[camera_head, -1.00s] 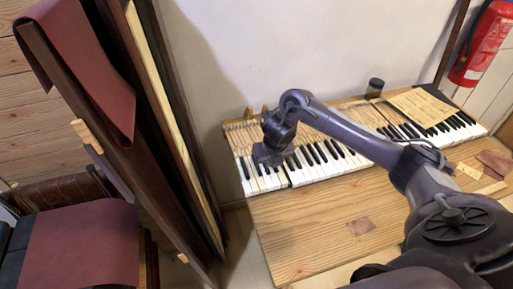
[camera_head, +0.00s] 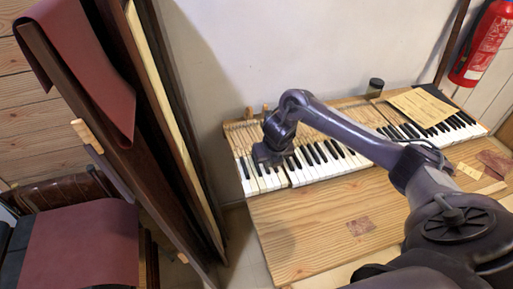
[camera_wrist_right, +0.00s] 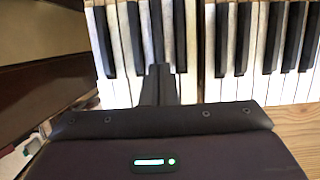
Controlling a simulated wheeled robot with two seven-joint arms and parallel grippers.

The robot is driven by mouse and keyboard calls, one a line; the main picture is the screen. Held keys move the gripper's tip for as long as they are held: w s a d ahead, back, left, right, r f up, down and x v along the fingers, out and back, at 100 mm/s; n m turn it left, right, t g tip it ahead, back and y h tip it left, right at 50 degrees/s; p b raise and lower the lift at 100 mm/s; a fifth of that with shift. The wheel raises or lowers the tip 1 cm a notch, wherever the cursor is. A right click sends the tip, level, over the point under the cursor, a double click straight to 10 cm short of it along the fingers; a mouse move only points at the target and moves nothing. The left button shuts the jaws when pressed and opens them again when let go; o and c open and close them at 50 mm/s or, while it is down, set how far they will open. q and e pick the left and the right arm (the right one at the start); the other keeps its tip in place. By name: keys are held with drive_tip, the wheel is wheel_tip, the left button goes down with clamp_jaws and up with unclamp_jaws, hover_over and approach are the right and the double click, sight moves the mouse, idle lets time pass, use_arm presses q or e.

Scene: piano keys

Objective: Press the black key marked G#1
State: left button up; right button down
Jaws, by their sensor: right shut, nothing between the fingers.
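The keyboard (camera_head: 322,172) has white and black keys and lies along the wooden table against the wall. My right gripper (camera_head: 268,160) is over its left end, pointing down. In the right wrist view the gripper's fingers (camera_wrist_right: 160,72) are shut together and empty. Their tips are at the near end of a black key (camera_wrist_right: 157,30) in the left section of keys. I cannot tell whether they touch it or hover just above. No key marking is legible, so I cannot tell which key is G#1. My left gripper is not in view.
A tall dark wooden panel (camera_head: 165,130) stands left of the keyboard. A paper sheet (camera_head: 420,106) lies over the keys at the right. A dark cylinder (camera_head: 375,87) stands behind the keys. The front tabletop (camera_head: 300,235) is mostly clear.

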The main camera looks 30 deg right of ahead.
drive_tip(key=shift+f, duration=0.15)
drive_tip(key=shift+f+b, duration=0.95)
drive_tip(key=shift+f, duration=0.05)
drive_tip(key=shift+r, duration=0.15)
wheel_tip(320, 180, up, 9)
drive_tip(key=p, duration=0.8)
